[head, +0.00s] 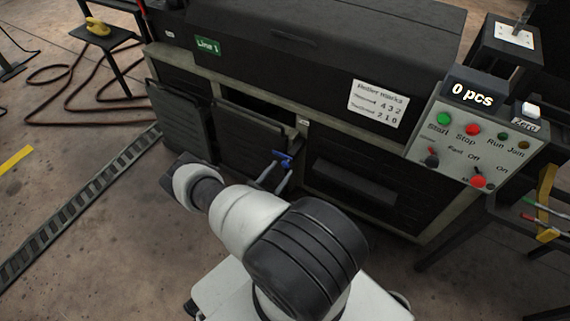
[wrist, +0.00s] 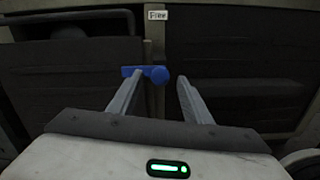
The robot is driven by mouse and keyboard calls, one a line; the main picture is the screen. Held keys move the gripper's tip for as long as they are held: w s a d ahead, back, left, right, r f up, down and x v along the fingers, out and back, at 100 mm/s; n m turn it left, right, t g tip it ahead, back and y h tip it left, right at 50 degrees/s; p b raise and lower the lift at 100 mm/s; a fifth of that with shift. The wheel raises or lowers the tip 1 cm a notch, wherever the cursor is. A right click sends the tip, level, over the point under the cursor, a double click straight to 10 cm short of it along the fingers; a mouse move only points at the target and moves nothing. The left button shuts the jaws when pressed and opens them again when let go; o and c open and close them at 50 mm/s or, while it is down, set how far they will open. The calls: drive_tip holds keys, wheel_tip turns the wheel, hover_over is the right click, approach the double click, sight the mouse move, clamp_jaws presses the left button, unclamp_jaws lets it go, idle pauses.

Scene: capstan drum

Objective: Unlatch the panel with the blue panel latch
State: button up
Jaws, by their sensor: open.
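The blue panel latch (head: 283,156) sits at the right edge of a dark panel (head: 247,140) on the machine's front. In the wrist view the latch (wrist: 150,73) is a blue bar lying level, with a round knob at its right end. My gripper (wrist: 160,78) is open, with its two fingers pointing at the latch. The left fingertip overlaps the bar in the picture and the knob shows between the fingertips. I cannot tell whether a finger touches it. In the head view my gripper (head: 276,170) shows just below the latch, partly hidden by my arm.
A small label (wrist: 158,15) is above the latch. The control box (head: 475,135) juts out at the right. A slotted floor strip (head: 75,210) runs at the left.

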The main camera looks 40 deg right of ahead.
drive_tip(key=shift+x, duration=0.85)
clamp_jaws()
